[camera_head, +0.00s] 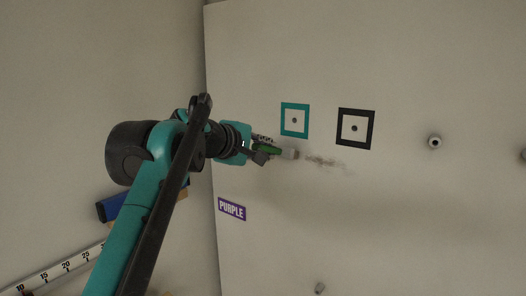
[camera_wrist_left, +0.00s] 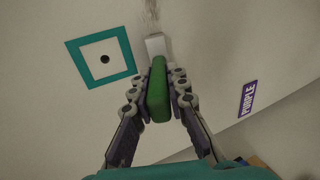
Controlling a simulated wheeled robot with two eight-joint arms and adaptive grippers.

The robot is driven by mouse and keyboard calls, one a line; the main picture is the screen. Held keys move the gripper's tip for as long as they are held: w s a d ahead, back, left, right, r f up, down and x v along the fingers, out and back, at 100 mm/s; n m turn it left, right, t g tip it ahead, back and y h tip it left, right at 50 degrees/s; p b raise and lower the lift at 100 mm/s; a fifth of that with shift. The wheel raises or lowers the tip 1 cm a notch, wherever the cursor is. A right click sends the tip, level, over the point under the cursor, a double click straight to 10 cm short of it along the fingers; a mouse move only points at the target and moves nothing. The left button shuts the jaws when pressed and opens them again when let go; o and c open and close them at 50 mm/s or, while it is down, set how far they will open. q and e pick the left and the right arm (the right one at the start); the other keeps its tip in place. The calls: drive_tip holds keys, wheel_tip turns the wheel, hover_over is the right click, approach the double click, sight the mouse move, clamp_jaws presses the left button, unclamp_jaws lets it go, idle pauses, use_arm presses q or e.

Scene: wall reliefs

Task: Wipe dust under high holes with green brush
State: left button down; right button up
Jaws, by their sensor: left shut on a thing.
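My left gripper (camera_head: 262,152) is shut on the green brush (camera_head: 268,149) in front of the white wall. In the left wrist view the green handle (camera_wrist_left: 158,92) sits between the two fingers, and its pale head (camera_wrist_left: 155,45) points at the wall. A grey-brown dust streak (camera_head: 325,162) runs right from the brush head, below the teal-framed hole (camera_head: 295,120) and the black-framed hole (camera_head: 354,128). The brush head is at the streak's left end; I cannot tell if it touches the wall. The dust also shows in the left wrist view (camera_wrist_left: 152,14). My right gripper is not in view.
A purple sign reading PURPLE (camera_head: 232,208) is on the wall at lower left. A ruler strip (camera_head: 60,268) and a blue block (camera_head: 112,207) are at left.

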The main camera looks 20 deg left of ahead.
use_arm(q)
drive_tip(key=shift+s+d, duration=1.7)
drive_tip(key=shift+d, duration=3.05)
drive_tip(key=shift+s+d, duration=1.7)
drive_tip(key=shift+d, duration=3)
drive_tip(key=shift+w+a, duration=1.2)
drive_tip(key=shift+a, duration=2.1)
drive_tip(key=shift+w+a, duration=1.2)
drive_tip(key=shift+a, duration=2.15)
drive_tip(key=shift+w+a, duration=1.2)
drive_tip(key=shift+a, duration=2.1)
drive_tip(key=shift+d, duration=0.1)
drive_tip(key=shift+s, duration=0.2)
drive_tip(key=shift+s+a, duration=0.35)
drive_tip(key=shift+s, duration=0.55)
drive_tip(key=shift+s+a, duration=0.3)
drive_tip(key=shift+s, duration=0.55)
drive_tip(key=shift+s+a, duration=0.35)
drive_tip(key=shift+s, duration=0.55)
drive_tip(key=shift+a, duration=0.1)
